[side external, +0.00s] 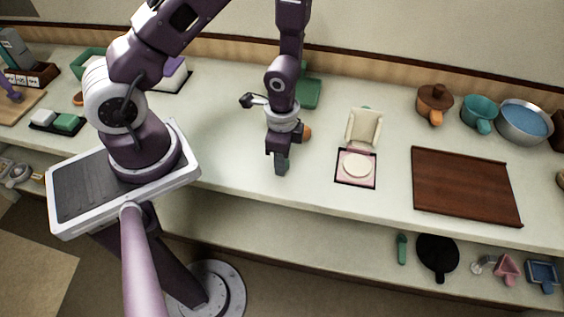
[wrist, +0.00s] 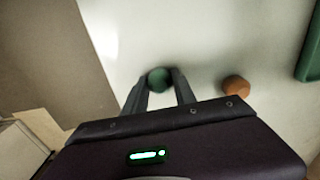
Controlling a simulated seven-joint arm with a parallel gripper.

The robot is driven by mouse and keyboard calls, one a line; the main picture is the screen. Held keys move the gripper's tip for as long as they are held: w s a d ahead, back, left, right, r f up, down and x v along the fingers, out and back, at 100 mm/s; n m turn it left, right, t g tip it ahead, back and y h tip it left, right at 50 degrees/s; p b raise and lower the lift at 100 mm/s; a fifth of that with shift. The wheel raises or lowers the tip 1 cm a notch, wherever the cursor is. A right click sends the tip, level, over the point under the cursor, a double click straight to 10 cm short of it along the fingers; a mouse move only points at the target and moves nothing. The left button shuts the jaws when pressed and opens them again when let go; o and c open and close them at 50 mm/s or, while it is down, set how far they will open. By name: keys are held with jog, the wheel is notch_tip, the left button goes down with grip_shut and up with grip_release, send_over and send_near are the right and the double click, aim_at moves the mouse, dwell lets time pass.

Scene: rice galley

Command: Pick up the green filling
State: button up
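The green filling (wrist: 158,79) is a small dark green ball in the wrist view. It sits between the tips of my gripper (wrist: 160,84), with a finger against each side and no clear gap. In the side external view my gripper (side external: 281,168) points down over the front part of the counter. The filling cannot be made out clearly there. I cannot tell whether the ball still touches the counter.
An orange ball (wrist: 236,85) lies close by on the right in the wrist view. A green board (side external: 308,93) lies behind my gripper. To the right are a pink-framed mat with a pale disc (side external: 356,166), a cream holder (side external: 363,128) and a brown board (side external: 463,186).

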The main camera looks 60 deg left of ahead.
grip_shut()
jog(key=shift+r, duration=0.15)
jog(key=shift+r, duration=0.9)
jog(key=shift+r, duration=2.5)
